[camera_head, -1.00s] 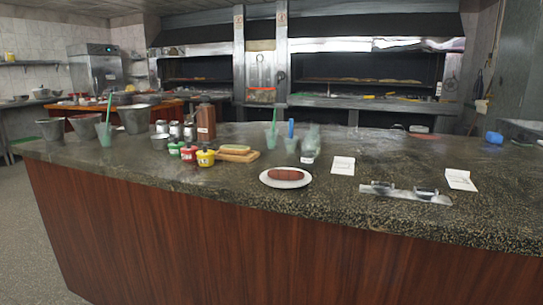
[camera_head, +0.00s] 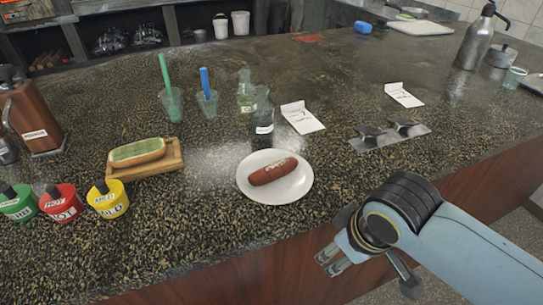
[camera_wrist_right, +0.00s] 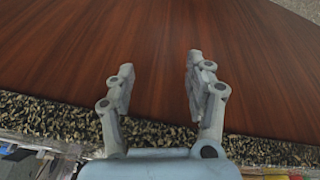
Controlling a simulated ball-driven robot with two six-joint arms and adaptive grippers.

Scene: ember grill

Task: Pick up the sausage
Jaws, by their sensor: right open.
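A reddish-brown sausage (camera_head: 273,171) lies on a round white plate (camera_head: 262,196) near the front edge of the speckled counter. My right gripper (camera_head: 328,262) is in front of the counter's edge, to the right of and nearer than the plate, apart from the sausage. In the right wrist view its two fingers (camera_wrist_right: 158,75) are spread with nothing between them, facing the wooden counter front (camera_wrist_right: 155,40). The sausage does not show in that view. My left gripper is not in view.
Left of the plate are a bun on a wooden board (camera_head: 172,168) and yellow (camera_head: 108,200), red (camera_head: 62,204) and green (camera_head: 18,205) sauce pots. Behind it stand cups with straws (camera_head: 171,103) and small glass jars. A metal holder (camera_head: 390,137) and white cards (camera_head: 303,117) lie to the right.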

